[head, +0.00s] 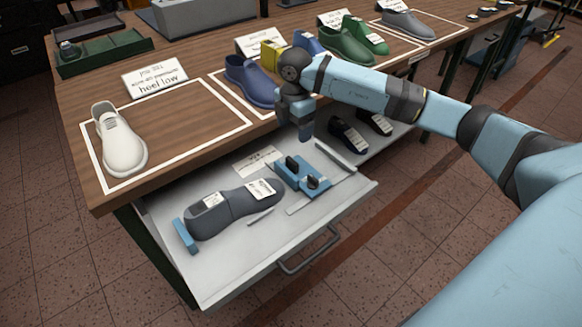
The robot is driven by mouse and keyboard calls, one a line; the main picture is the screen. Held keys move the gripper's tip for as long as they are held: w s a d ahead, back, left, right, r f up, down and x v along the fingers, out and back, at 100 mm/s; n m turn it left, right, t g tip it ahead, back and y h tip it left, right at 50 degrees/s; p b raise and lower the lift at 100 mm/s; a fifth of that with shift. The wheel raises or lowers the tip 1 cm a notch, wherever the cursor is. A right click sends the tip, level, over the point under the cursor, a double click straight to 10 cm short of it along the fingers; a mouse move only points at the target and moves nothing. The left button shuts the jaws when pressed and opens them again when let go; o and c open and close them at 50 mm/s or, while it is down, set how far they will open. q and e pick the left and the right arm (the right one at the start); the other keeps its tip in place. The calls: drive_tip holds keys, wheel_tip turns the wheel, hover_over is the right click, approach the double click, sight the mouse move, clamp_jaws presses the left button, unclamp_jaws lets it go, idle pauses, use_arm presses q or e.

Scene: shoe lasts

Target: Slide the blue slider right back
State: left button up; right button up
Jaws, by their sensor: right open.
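The blue slider (316,187) sits in the open drawer (235,268), with black knobs on its top. A grey shoe last (236,208) with white labels lies to its left, close to the slider. A small blue end block (185,236) stands at the last's other end. My right gripper (304,132) points down above and behind the slider, apart from it. It is open and appears empty; the gap between its fingers is hard to make out. My left gripper is not in view.
The wooden table (190,65) stands over the drawer, with a white shoe (119,138) and blue (249,82) and green (346,47) lasts on it. Dark shoes (348,135) lie on a lower shelf at right. The drawer handle (309,252) faces front.

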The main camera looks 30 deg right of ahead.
sight(294, 162)
wheel_tip(294, 162, down, 11)
drive_tip(key=shift+f+b, duration=0.2)
drive_tip(key=shift+b, duration=0.3)
drive_tip(key=shift+f, duration=0.75)
drive_tip(key=shift+c, duration=0.2)
drive_tip(key=c, duration=1.2)
drive_tip(key=d, duration=0.7)
drive_tip(key=shift+w+d, duration=0.15)
drive_tip(key=shift+w, duration=0.15)
drive_tip(key=shift+c, duration=0.2)
drive_tip(key=shift+r, duration=0.1)
drive_tip(key=shift+d, duration=0.1)
drive_tip(key=o, duration=1.3)
